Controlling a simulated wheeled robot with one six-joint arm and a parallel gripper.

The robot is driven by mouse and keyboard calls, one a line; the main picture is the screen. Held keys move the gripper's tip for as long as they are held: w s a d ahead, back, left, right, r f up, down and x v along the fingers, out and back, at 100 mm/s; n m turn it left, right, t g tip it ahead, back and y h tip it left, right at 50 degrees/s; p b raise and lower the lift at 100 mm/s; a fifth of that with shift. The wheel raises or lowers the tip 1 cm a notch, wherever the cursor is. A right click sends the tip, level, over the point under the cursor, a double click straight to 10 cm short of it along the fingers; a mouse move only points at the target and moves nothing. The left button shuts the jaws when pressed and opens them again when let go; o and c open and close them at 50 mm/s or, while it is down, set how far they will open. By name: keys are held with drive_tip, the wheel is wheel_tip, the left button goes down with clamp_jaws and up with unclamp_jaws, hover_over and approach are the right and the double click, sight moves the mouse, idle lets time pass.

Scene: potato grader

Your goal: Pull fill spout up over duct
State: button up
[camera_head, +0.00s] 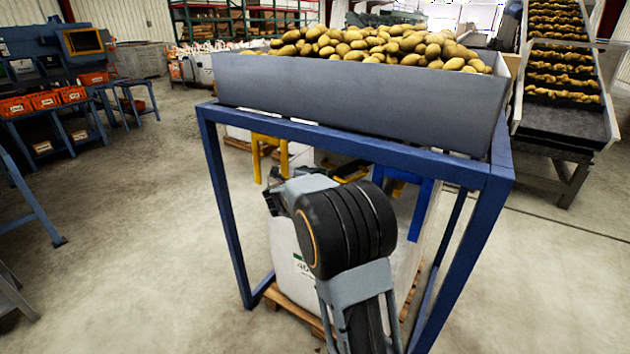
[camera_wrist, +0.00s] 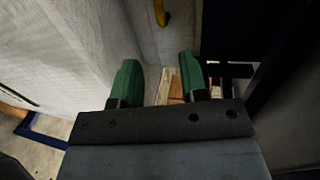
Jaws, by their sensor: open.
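A large white bag (camera_head: 289,243) stands on a wooden pallet under the hopper's blue frame; my arm covers much of its front. Neither the fill spout nor the duct can be made out clearly; the area below the hopper is partly behind my arm. In the wrist view, my gripper (camera_wrist: 157,75) has its two green fingers apart with nothing held between them. Pale woven fabric (camera_wrist: 75,50), apparently the bag, fills the left side beside the left finger. I cannot tell whether they touch.
A grey hopper (camera_head: 350,98) heaped with potatoes (camera_head: 385,44) sits on the blue frame (camera_head: 222,200). Yellow (camera_head: 256,158) and blue (camera_head: 421,208) parts show beneath it. Pallet wood (camera_wrist: 175,85) shows beyond my fingers. A conveyor (camera_head: 565,115) stands right; open floor lies left.

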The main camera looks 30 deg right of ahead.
drive_tip(key=shift+v, duration=0.85)
